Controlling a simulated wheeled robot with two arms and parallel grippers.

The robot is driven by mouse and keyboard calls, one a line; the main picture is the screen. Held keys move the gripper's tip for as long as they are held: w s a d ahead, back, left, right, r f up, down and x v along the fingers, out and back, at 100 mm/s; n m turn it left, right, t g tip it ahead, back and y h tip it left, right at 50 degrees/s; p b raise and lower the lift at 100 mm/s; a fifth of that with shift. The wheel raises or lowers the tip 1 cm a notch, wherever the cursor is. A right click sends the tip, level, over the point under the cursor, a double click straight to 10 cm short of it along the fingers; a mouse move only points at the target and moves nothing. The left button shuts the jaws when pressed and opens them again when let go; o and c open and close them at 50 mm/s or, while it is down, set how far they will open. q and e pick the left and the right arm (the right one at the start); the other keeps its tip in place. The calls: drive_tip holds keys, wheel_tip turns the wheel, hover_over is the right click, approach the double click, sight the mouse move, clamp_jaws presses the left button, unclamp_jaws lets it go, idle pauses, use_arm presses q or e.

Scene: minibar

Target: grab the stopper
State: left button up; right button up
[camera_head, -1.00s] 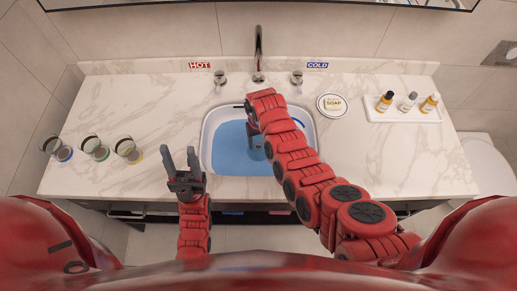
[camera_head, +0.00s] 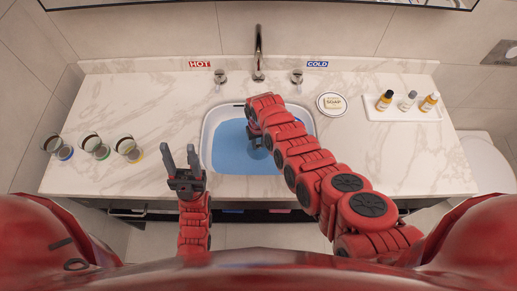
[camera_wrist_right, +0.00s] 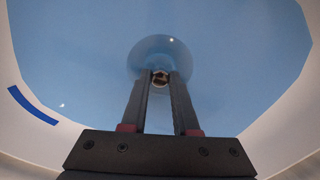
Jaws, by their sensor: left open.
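The stopper (camera_wrist_right: 160,79) is a small metallic knob at the sink bottom, seen in the right wrist view under the blue water (camera_wrist_right: 240,60). My right gripper (camera_wrist_right: 160,76) reaches down into the sink (camera_head: 207,140). Its two dark fingers stand close together, one on each side of the knob, with their tips at it, and it looks shut on the stopper. In the head view my right gripper (camera_head: 258,142) is mostly covered by its arm, and the stopper is hidden. My left gripper (camera_head: 181,158) is open and empty in front of the sink's left side.
The faucet (camera_head: 258,55) stands behind the sink, between two handles. Several glasses (camera_head: 93,148) stand at the left of the counter (camera_head: 130,100). A soap dish (camera_head: 332,105) and a white tray (camera_head: 402,114) with several small bottles are at the right.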

clamp_jaws()
drive_tip(key=shift+r, duration=0.15)
